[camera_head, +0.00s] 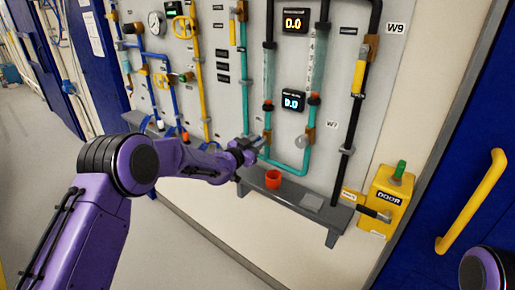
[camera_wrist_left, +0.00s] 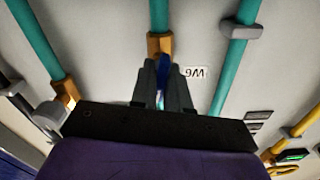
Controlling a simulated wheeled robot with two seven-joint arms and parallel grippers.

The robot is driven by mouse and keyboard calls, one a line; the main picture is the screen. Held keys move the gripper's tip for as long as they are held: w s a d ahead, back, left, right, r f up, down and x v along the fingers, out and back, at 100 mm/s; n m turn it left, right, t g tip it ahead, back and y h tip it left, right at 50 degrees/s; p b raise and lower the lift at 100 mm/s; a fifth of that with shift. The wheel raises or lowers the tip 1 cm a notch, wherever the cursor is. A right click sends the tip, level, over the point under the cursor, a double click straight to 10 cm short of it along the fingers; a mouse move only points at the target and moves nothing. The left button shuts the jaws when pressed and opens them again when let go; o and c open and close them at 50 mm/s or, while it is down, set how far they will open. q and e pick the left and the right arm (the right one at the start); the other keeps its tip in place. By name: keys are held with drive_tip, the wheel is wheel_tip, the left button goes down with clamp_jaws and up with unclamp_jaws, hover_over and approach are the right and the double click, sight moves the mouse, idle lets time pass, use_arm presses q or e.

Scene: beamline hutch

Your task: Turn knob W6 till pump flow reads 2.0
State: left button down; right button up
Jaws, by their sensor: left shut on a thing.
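Knob W6 shows in the left wrist view as a narrow blue handle (camera_wrist_left: 162,75) below a brass valve body (camera_wrist_left: 159,44) on a teal pipe. The label W6 (camera_wrist_left: 194,73) appears upside down beside it. My left gripper (camera_wrist_left: 163,92) is shut on the blue handle, its two dark fingers on either side of it. In the head view my left gripper (camera_head: 259,143) is at the lower teal pipes and hides the knob. Two displays, an upper one (camera_head: 295,20) and a lower one (camera_head: 293,100), each read 0.0; their captions are too small to read. My right gripper is out of view.
A grey bench (camera_head: 322,217) below the panel holds a red cup (camera_head: 273,179) and a flat grey piece (camera_head: 312,202). A yellow DOOR box (camera_head: 384,203) with a green button stands right. Pipes (camera_head: 303,168) and other valves crowd the panel around my gripper.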

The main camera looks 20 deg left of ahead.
use_arm(q)
drive_tip(key=m+b, duration=0.4)
drive_tip(key=b, duration=0.1)
drive_tip(key=m+b, duration=0.3)
drive_tip(key=shift+d+f, duration=0.15)
drive_tip(key=shift+f, duration=0.15)
drive_tip(key=shift+r+m+b, duration=0.15)
drive_tip(key=shift+m+b, duration=1.35)
drive_tip(key=c, duration=1.2)
unclamp_jaws()
drive_tip(key=shift+s, duration=0.1)
drive_tip(key=b+v, duration=0.3)
drive_tip(key=v, duration=0.7)
drive_tip(key=shift+s, duration=0.25)
